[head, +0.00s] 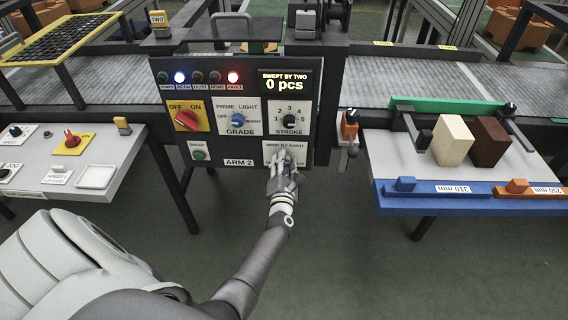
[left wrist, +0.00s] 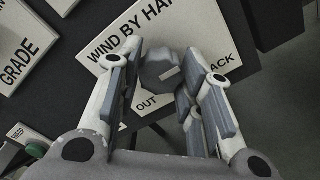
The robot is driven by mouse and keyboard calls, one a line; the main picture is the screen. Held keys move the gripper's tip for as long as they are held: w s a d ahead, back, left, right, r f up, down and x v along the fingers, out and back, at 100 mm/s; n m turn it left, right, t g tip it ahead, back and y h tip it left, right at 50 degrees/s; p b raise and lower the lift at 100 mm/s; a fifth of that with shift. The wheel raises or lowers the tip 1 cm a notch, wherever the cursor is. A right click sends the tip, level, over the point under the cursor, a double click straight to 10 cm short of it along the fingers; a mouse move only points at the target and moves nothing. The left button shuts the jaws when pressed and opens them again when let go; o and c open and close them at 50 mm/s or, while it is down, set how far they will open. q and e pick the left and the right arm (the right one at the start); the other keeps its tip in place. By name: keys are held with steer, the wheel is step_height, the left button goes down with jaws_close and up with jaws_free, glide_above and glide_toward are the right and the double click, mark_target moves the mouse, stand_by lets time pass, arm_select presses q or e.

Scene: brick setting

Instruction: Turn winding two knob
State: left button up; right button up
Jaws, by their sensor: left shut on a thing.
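The winding knob is a grey round knob (left wrist: 160,68) on a white plate (left wrist: 178,24) that reads WIND BY HAND, with OUT and part of BACK below. The plate (head: 270,147) sits at the lower right of the dark ARM 2 panel (head: 222,140). My left gripper (head: 283,160) reaches up to this plate from below and covers the knob in the head view. In the left wrist view my left gripper (left wrist: 163,85) has one finger on each side of the knob and is shut on it. My right gripper is out of view.
The panel also carries a red OFF/ON switch (head: 186,118), a GRADE knob (head: 238,121), a STROKE knob (head: 289,120) and a green button (head: 199,154). Its display (head: 285,82) reads 0 pcs. A bench with blocks (head: 470,165) stands right; a control table (head: 62,188) stands left.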

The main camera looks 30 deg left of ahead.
arm_select(q)
steer(key=shift+m+p, duration=1.75)
steer(key=shift+m, duration=7.95)
steer(key=o, duration=1)
steer(key=shift+o, duration=0.2)
